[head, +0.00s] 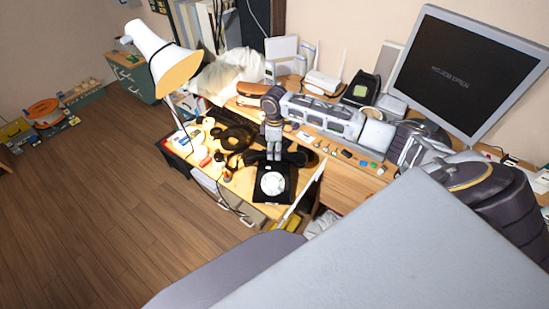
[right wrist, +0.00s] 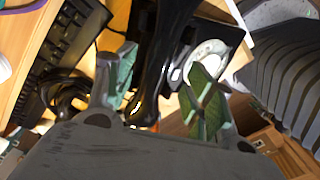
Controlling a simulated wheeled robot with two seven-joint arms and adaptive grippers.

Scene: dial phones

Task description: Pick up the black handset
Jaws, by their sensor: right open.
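The black dial phone (head: 272,187), with a round white dial, sits on the wooden desk in the head view. The glossy black handset (head: 294,158) lies across its back end. In the right wrist view the handset (right wrist: 160,65) runs lengthwise between the two green-padded fingers, with the white dial (right wrist: 205,58) to its right. My right gripper (head: 273,157) points down over the handset's middle; in the right wrist view its open fingers (right wrist: 160,95) stand on either side of it, apart from it. I cannot tell whether they touch it. My left gripper is not in view.
A white lamp (head: 155,52) stands left of the phone, and a black round object (head: 232,138) lies beside it. A keyboard (right wrist: 62,55) and dark coiled cord (right wrist: 68,93) lie left of the handset. A monitor (head: 460,75) stands at right.

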